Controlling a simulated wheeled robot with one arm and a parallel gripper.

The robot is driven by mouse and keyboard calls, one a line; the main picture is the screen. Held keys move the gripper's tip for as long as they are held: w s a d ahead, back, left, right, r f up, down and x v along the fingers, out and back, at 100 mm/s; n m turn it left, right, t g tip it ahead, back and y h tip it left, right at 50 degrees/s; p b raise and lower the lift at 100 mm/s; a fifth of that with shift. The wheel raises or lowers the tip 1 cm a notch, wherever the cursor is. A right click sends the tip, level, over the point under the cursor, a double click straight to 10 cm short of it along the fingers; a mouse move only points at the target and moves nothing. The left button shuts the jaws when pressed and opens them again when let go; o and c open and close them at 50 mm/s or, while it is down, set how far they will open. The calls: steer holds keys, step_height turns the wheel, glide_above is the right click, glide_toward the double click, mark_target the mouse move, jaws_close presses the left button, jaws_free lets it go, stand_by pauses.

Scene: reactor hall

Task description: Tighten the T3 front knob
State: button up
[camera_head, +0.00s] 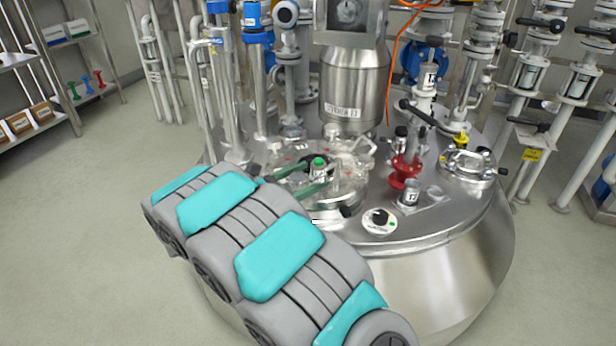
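A small knob with a bright green top (319,161) stands on the round hatch area of the steel vessel lid, in the middle of the view. A pale label shows below its top, too small to read, so I cannot confirm it is T3. My gripper (317,175) comes in from the left, behind my arm. Its two dark green fingers lie apart, one on the far side and one on the near side of the knob. I cannot tell whether they touch it. The gripper's base is hidden by my grey and teal arm.
A red valve (405,171), a black-knobbed dial (380,218) and a clamped hatch (468,163) sit right on the lid. A steel cylinder (354,90) and several pipes rise behind. Shelves (35,118) stand at left. The floor at left is clear.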

steer(key=c, duration=1.4)
steer(key=shift+o, duration=0.2)
steer(key=shift+w+d+r+m+g+h+p, duration=0.15)
steer(key=shift+r+m+g+h+p, duration=0.25)
steer(key=shift+p, duration=0.7)
steer(key=shift+f+g+p, duration=0.1)
steer(key=shift+g+p, duration=0.2)
steer(key=shift+p, duration=0.05)
steer(key=shift+m+p, duration=0.3)
steer(key=shift+s+f+g+h, duration=0.2)
steer(key=shift+g+h, duration=0.1)
steer(key=shift+f, duration=0.1)
steer(key=o, duration=1.4)
steer(key=shift+c, duration=0.2)
